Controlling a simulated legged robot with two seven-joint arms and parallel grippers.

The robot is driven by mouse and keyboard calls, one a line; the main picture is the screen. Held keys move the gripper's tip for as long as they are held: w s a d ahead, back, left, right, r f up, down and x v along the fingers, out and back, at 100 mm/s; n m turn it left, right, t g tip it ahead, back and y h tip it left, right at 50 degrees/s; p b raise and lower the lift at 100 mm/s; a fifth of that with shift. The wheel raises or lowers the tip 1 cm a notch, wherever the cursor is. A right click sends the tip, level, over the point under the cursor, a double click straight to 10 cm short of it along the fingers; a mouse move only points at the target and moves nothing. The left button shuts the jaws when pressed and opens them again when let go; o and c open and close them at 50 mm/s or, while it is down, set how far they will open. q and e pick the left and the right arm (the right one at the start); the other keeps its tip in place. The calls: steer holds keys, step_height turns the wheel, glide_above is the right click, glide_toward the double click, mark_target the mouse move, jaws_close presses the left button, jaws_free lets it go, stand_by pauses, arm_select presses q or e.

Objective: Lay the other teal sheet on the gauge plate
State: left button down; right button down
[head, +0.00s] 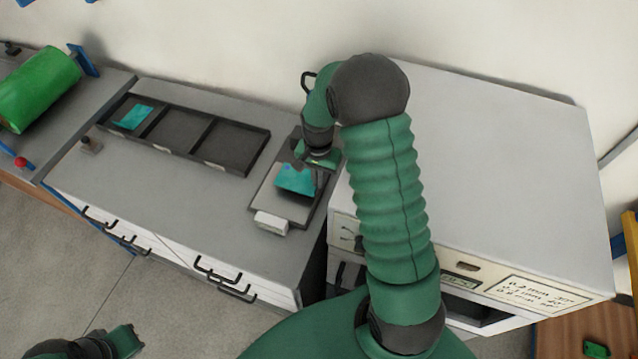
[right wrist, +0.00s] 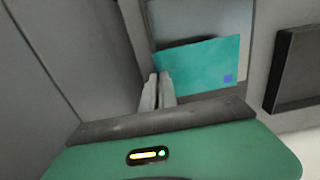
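One teal sheet (head: 132,118) lies in the left compartment of the black tray (head: 206,165). Another teal sheet (head: 293,180) is over the gauge plate (head: 291,207) and looks flat on it; this sheet (right wrist: 205,62) has a small blue square at one corner. My right gripper (head: 318,180) is at that sheet's right end in the head view. In the right wrist view the fingers (right wrist: 159,78) are nearly together at the sheet's edge, overlapping its corner; no sheet shows clearly between them. My left gripper (head: 122,342) is at the bottom left, its fingers unclear.
The tray's middle and right compartments are empty. A white block (head: 270,222) sits at the gauge plate's front end. A large grey machine (head: 500,170) stands right of the counter. A green cylinder (head: 40,88) is at the far left. The counter front is clear.

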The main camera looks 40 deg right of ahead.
steer(key=f, duration=0.2)
steer(key=shift+a+f, duration=0.3)
steer(key=shift+f, duration=0.05)
steer(key=shift+w+f, duration=0.2)
steer(key=shift+f, duration=0.15)
steer(key=c, duration=2.1)
jaws_free()
steer(key=shift+d, duration=0.45)
steer(key=o, duration=0.4)
steer(key=shift+s+d+f, duration=0.1)
steer(key=shift+s+d, duration=0.05)
steer(key=shift+d, duration=0.05)
steer(key=shift+a, duration=0.35)
steer(key=shift+a+r, duration=0.1)
steer(key=shift+r, duration=0.25)
step_height(320, 180, up, 11)
steer(key=s+a+n+t, duration=0.1)
steer(key=s+a+n, duration=0.2)
steer(key=a+n, duration=0.1)
steer(key=s+a+n, duration=0.3)
steer(key=a+n, duration=0.1)
steer(key=a, duration=0.3)
steer(key=s+a+n+t, duration=0.1)
steer(key=s+a+n, duration=0.2)
steer(key=a, duration=0.3)
steer(key=shift+n+t, duration=0.3)
steer(key=shift+n, duration=0.5)
